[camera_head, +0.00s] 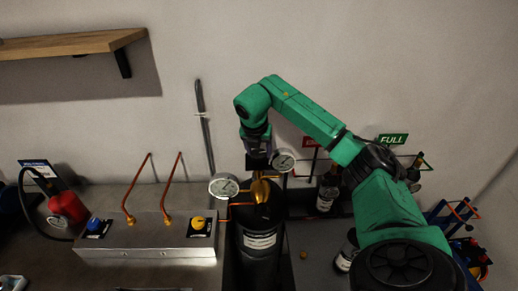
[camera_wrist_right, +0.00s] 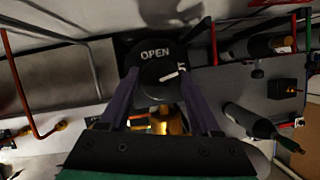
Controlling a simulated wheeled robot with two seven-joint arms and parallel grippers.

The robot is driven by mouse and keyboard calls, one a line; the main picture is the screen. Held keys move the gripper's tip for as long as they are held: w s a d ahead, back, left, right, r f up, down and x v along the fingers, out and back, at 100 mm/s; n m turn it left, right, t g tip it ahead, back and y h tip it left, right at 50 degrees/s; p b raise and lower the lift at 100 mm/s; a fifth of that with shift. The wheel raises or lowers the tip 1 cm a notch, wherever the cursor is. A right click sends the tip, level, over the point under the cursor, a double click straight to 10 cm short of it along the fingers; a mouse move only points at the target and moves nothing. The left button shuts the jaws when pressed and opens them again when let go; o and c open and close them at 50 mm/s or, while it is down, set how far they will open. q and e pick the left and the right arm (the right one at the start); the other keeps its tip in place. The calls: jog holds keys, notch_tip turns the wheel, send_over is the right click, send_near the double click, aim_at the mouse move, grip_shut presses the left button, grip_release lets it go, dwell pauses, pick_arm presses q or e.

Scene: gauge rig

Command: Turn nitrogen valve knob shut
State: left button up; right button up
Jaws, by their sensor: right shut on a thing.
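The valve knob (camera_wrist_right: 155,62) is a dark round disc in the right wrist view. It carries the white word OPEN, a white pointer mark, and more lettering partly covered by a finger. My right gripper (camera_wrist_right: 160,80) has its two fingers on either side of the knob and is shut on it. In the head view my right gripper (camera_head: 259,165) is above the brass regulator (camera_head: 260,190) on the black gas cylinder (camera_head: 262,265), and the knob cannot be made out there. My left gripper is not in view.
Two round gauges, one left (camera_head: 223,187) and one right (camera_head: 283,160), flank the regulator. A steel panel (camera_head: 150,232) with blue and yellow knobs and copper pipes stands left. Bottles and a green FULL sign (camera_head: 393,139) are at right. A wooden shelf (camera_head: 70,45) hangs upper left.

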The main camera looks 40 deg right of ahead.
jog(key=shift+r+m+g, duration=0.1)
jog(key=shift+m+g, duration=0.3)
jog(key=shift+m, duration=0.9)
jog(key=shift+h, duration=0.3)
jog(key=o, duration=1.4)
jog(key=shift+c, duration=0.2)
